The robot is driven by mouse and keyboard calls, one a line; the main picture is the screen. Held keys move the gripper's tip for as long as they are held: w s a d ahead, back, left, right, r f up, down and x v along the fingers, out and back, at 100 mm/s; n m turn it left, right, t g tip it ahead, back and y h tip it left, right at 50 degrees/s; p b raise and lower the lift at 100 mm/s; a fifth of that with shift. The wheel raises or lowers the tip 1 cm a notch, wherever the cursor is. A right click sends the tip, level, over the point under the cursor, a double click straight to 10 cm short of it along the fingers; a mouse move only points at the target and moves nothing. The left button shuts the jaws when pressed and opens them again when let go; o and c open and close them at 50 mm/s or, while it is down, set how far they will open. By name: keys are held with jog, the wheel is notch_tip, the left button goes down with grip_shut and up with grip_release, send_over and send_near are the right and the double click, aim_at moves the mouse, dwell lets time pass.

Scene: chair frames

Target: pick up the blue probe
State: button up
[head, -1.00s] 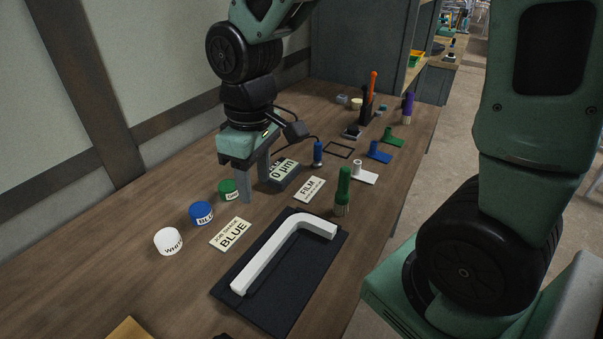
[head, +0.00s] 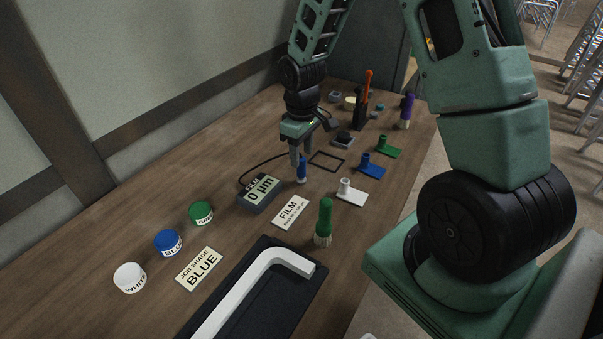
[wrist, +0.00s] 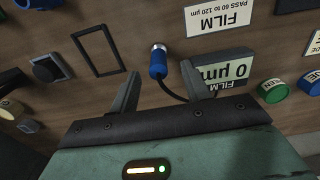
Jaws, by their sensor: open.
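The blue probe (head: 302,172) stands on the wooden table, joined by a dark cable to the film gauge (head: 259,194), whose screen reads 0 µm. In the wrist view the blue probe (wrist: 158,66) has a silver end and lies ahead of the gap between my fingers. My gripper (head: 301,157) is open and close above the probe, pointing down in the head view. In the wrist view both fingers of my gripper (wrist: 160,82) are apart, with the probe near their tips, not clearly gripped. The fingers partly hide the probe's top in the head view.
A FILM card (head: 291,212), a green-handled brush (head: 324,222) and white, blue and green stands (head: 371,167) are nearby. A black rectangular frame (head: 327,161) lies just right of the probe. Jars (head: 168,243) and a black tray (head: 262,308) are nearer the front.

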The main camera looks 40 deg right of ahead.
aim_at(301, 169)
jog(key=shift+w+d+f+p, duration=0.1)
jog(key=shift+f+p, duration=0.25)
jog(key=shift+f, duration=1.35)
jog(key=shift+w+f+p, duration=0.1)
jog(key=shift+f+p, duration=0.25)
jog(key=shift+f, duration=1.3)
grip_shut()
